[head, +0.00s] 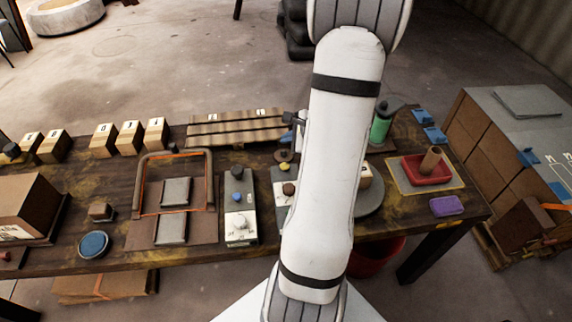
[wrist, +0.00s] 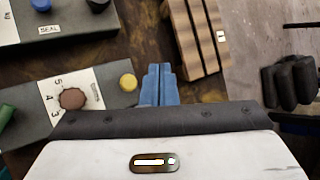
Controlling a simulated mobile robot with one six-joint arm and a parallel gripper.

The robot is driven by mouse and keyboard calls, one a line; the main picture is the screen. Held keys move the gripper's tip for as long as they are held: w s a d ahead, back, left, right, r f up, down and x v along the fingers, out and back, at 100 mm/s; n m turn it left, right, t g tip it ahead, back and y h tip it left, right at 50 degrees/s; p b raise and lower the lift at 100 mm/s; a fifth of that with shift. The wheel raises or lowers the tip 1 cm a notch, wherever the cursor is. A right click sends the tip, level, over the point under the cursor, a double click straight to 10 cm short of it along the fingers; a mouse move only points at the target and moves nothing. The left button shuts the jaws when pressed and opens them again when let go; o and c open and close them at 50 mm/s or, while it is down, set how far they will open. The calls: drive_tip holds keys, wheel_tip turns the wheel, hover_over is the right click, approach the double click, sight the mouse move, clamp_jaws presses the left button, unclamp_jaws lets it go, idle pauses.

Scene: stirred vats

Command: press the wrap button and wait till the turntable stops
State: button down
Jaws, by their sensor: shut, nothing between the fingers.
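My gripper (wrist: 160,72) is shut and empty in the wrist view, its blue fingers together. They appear just right of a yellow button (wrist: 128,82) on a grey control box (wrist: 98,118); I cannot tell their height above it. The box has a brown dial (wrist: 73,98) with numbers, and a green part (wrist: 6,115) shows at the left edge. No wrap label is readable. In the head view my arm partly covers this box (head: 280,216) and the grey turntable (head: 371,203). A light wooden block (head: 365,176) shows at the turntable. I cannot tell whether it turns.
A second control box (head: 239,207) marked SEAL stands to the left, with blue and black knobs. A slatted wooden rack (head: 236,128) lies behind. A red tray (head: 428,170), a purple block (head: 446,205) and a green spool (head: 380,130) are at the right. Numbered blocks (head: 130,138) line the back left.

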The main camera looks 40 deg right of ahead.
drive_tip(key=b, duration=0.5)
hover_over(288, 167)
wheel_tip(288, 167, down, 8)
drive_tip(key=shift+r, duration=0.15)
drive_tip(key=shift+f+b, duration=0.35)
drive_tip(key=shift+b, duration=0.3)
drive_tip(key=shift+f, duration=0.2)
idle(1.0)
drive_tip(key=shift+f+b, duration=0.25)
drive_tip(key=shift+b, duration=0.45)
drive_tip(key=shift+f+b, duration=0.55)
drive_tip(key=shift+b, duration=0.2)
idle(0.5)
drive_tip(key=shift+r, duration=0.1)
drive_tip(key=shift+r+p, duration=0.65)
drive_tip(key=shift+r, duration=0.3)
